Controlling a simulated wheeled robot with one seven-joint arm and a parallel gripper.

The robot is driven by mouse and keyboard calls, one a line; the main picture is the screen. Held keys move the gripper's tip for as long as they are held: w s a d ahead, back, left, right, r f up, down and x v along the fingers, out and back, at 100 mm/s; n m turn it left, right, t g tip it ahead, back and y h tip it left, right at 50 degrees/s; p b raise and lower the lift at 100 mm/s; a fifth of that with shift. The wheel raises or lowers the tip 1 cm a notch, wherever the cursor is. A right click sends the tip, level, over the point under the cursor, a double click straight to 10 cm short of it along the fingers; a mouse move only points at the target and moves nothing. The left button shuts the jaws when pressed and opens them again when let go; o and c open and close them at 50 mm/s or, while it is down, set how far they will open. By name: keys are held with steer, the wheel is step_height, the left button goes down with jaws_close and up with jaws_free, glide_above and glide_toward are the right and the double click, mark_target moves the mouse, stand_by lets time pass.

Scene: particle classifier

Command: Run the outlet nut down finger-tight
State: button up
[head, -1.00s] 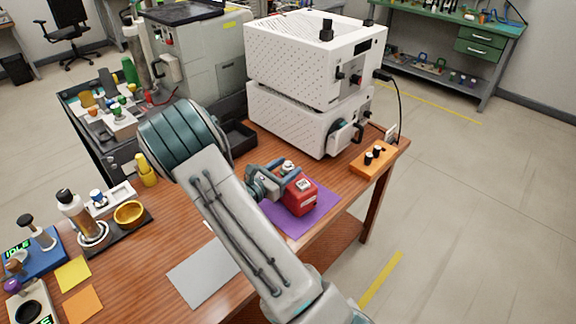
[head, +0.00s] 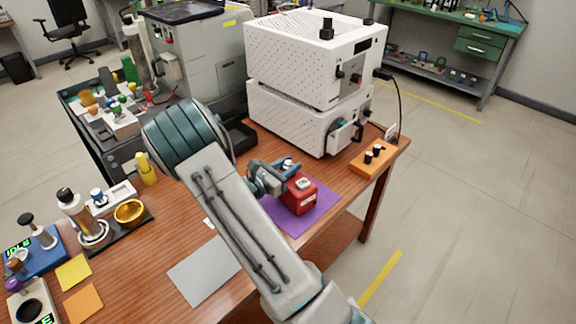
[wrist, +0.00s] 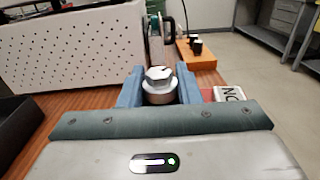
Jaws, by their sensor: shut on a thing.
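My gripper (wrist: 159,88) is shut on the outlet nut (wrist: 158,74), a pale hex-topped piece over a round grey collar, with one blue finger on each side. In the head view, my gripper (head: 281,174) is beside and partly behind a red block-like body (head: 300,194) with a white label on top. The red body stands on a purple mat (head: 318,215). The nut's pale top (head: 287,163) shows just above the fingers there. The thread below the nut is hidden by my gripper, so I cannot tell how far down it sits.
A stacked white perforated instrument (head: 300,120) stands close behind my gripper. An orange block with black knobs (head: 372,158) is to the right near the table edge. A grey sheet (head: 205,270) lies in front. A gold bowl (head: 130,211) and bottle are at left.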

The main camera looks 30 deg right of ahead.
steer(key=m+g, duration=0.2)
steer(key=g, duration=0.1)
steer(key=m+g, duration=0.2)
steer(key=g, duration=0.1)
steer(key=shift+g+h, duration=0.4)
steer(key=shift+m+g+y+b, duration=0.2)
steer(key=shift+m+g+y, duration=0.25)
steer(key=shift+m+g, duration=0.9)
steer(key=shift+m+g+y+b, duration=0.2)
steer(key=shift+m+g+y, duration=0.25)
steer(key=shift+m+g, duration=0.9)
steer(key=shift+n+g, duration=0.4)
steer(key=o, duration=1)
steer(key=shift+c, duration=0.2)
steer(key=b+v, duration=0.1)
steer(key=v, duration=1.2)
steer(key=shift+w+a+b, duration=0.25)
steer(key=shift+a+b, duration=0.1)
